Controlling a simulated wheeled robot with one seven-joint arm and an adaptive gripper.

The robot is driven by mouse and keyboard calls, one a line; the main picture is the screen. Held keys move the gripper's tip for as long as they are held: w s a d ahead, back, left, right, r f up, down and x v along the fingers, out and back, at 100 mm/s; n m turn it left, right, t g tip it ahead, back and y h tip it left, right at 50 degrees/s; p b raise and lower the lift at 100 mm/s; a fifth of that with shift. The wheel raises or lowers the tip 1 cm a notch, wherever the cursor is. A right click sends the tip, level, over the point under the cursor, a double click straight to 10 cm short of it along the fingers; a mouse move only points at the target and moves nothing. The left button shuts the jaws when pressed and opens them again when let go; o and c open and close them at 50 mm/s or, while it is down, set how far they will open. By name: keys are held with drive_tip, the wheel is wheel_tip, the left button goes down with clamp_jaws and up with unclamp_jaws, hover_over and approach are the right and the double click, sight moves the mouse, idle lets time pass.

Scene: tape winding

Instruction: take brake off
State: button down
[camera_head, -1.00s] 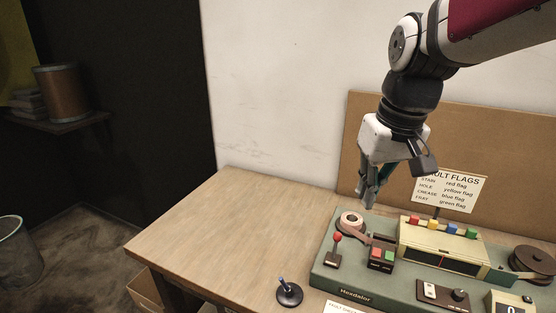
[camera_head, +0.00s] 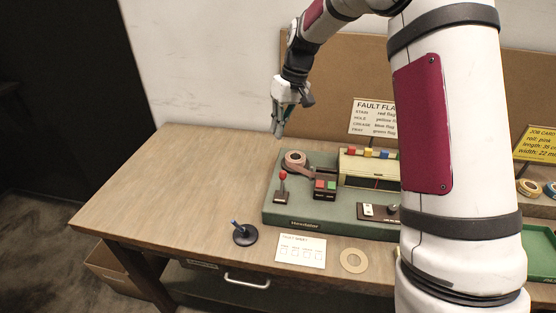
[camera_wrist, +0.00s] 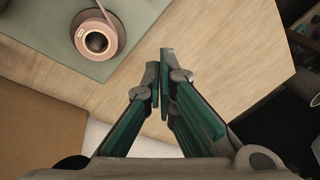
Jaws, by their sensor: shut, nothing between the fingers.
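The winding machine (camera_head: 330,221) is a green-grey base on the table. A lever with a red knob (camera_head: 282,177) stands upright on a dark block at its left end; the picture does not label it as the brake. A pink tape roll (camera_head: 295,160) sits just behind the lever and also shows at the upper left of the wrist view (camera_wrist: 97,40). My gripper (camera_head: 278,133) points down above the back left of the machine, behind and higher than the lever. Its fingers (camera_wrist: 160,60) are together and empty. The lever is not visible in the wrist view.
A black stand with a blue peg (camera_head: 244,233), a white card (camera_head: 301,252) and a cardboard ring (camera_head: 353,260) lie in front. My arm hides the machine's right part. The table's left side is clear.

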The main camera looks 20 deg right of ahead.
sight(282, 184)
drive_tip(key=shift+w+f, duration=0.1)
drive_tip(key=shift+f, duration=0.1)
drive_tip(key=p+x, duration=0.1)
drive_tip(key=x, duration=0.8)
drive_tip(key=shift+f, duration=0.15)
drive_tip(key=shift+s+f, duration=0.25)
drive_tip(key=shift+s, duration=0.05)
drive_tip(key=shift+s+d+r+p, duration=0.25)
drive_tip(key=shift+s+p, duration=0.1)
drive_tip(key=shift+s, duration=0.2)
drive_tip(key=shift+s+d+r+p, duration=0.2)
drive_tip(key=shift+s+p, duration=0.15)
drive_tip(key=shift+s, duration=0.25)
drive_tip(key=shift+s+d, duration=0.1)
drive_tip(key=shift+s, duration=0.35)
drive_tip(key=shift+s+r+t+p, duration=0.2)
drive_tip(key=shift+t+p, duration=0.1)
drive_tip(key=shift+p, duration=0.25)
